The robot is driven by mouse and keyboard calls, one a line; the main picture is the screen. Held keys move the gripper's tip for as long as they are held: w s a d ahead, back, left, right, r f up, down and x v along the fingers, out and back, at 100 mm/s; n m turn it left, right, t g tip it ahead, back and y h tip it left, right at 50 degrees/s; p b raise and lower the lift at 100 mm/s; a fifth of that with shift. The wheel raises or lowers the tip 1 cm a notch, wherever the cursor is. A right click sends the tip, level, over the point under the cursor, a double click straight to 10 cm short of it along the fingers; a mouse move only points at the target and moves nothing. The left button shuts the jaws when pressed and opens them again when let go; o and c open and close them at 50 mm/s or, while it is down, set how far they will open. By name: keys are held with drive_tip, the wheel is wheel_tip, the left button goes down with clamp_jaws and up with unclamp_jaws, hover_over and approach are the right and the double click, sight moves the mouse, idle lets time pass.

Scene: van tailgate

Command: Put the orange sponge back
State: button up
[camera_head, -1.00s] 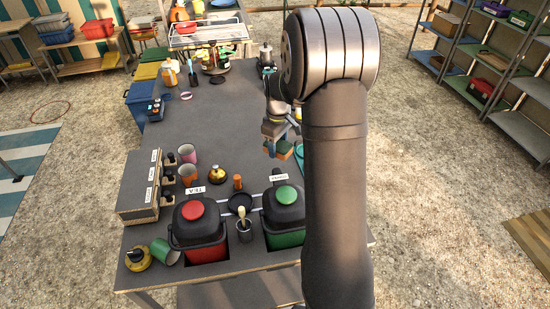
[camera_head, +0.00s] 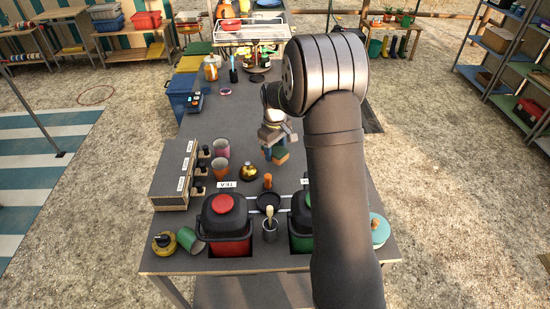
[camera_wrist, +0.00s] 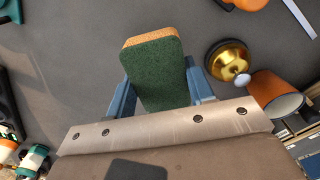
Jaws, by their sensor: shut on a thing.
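The orange sponge (camera_wrist: 149,38) has a dark green scouring face and shows large in the wrist view. My gripper (camera_wrist: 160,88) is shut on it, with a blue finger at each side. In the head view the sponge (camera_head: 281,156) hangs below my gripper (camera_head: 275,150), over the grey counter (camera_head: 222,122). It is to the right of a brass pot (camera_head: 249,173). The sponge's far side is hidden, and I cannot tell its exact height above the counter.
Cups (camera_head: 220,168) and a labelled wooden box (camera_head: 176,174) stand at the left. Red (camera_head: 227,225) and green (camera_head: 301,226) lidded caddies are at the front, with a utensil pot (camera_head: 270,229) between them. My arm hides the right front. Bare counter lies beyond the cups.

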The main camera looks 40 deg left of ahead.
sight(275, 158)
drive_tip(key=shift+f, duration=2)
drive_tip(key=shift+f, duration=0.15)
drive_tip(key=o, duration=1)
wheel_tip(275, 158, up, 12)
drive_tip(key=shift+r, duration=0.15)
wheel_tip(275, 158, down, 12)
drive_tip(key=shift+r, duration=1.65)
